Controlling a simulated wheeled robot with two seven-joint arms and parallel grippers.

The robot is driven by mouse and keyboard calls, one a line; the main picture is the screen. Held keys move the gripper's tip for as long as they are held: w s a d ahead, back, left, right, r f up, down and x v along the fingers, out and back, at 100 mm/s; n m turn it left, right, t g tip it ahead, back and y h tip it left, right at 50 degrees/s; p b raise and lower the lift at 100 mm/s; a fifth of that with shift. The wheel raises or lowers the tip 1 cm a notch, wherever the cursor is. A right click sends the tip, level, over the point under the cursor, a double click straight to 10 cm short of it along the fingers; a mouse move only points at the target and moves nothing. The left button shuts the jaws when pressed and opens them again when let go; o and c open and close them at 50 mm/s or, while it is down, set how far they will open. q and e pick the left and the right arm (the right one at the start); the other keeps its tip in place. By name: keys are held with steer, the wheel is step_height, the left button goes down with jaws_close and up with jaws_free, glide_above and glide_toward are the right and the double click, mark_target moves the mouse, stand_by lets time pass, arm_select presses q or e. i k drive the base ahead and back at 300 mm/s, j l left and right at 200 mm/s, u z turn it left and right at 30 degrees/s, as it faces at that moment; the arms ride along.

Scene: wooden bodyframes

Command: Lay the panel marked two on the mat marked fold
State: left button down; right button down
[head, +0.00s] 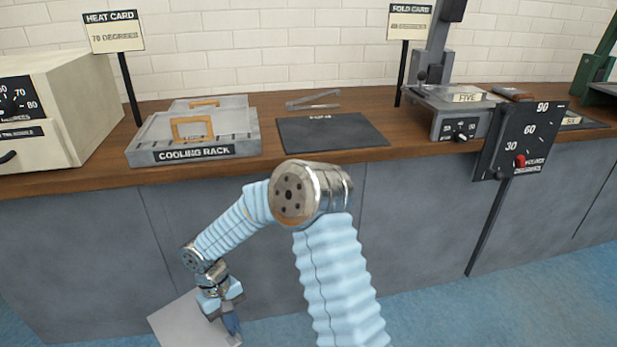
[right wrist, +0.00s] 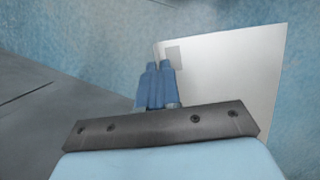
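A flat pale grey panel (head: 180,322) hangs low in front of the counter, above the blue floor, at the bottom left of the head view. My right gripper (head: 231,322) is at its right-hand part. In the right wrist view the two blue fingers (right wrist: 156,82) are together at the edge of the panel (right wrist: 232,85), which extends to the right. A small grey patch shows on it, with no number readable. The dark mat (head: 335,137) lies bare on the counter; its small label at the back edge is hard to read. My left gripper is not in view.
The cooling rack (head: 195,151) stands left of the mat and holds plates with wooden handles (head: 192,128). Metal tongs (head: 313,100) lie behind the mat. A press-like machine (head: 450,112) and black dial board (head: 522,135) stand to the right. The counter front (head: 410,215) is beside my arm.

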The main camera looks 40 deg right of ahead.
mark_target(330, 132)
steer(key=k+l, duration=0.1)
steer(key=l, duration=0.35)
steer(key=k+l, duration=0.15)
steer(key=l, duration=0.3)
steer(key=k+l, duration=0.1)
steer(key=l, duration=0.35)
steer(key=k+l, duration=0.1)
steer(key=l, duration=0.4)
steer(key=k+l+u, duration=0.1)
steer(key=l, duration=0.35)
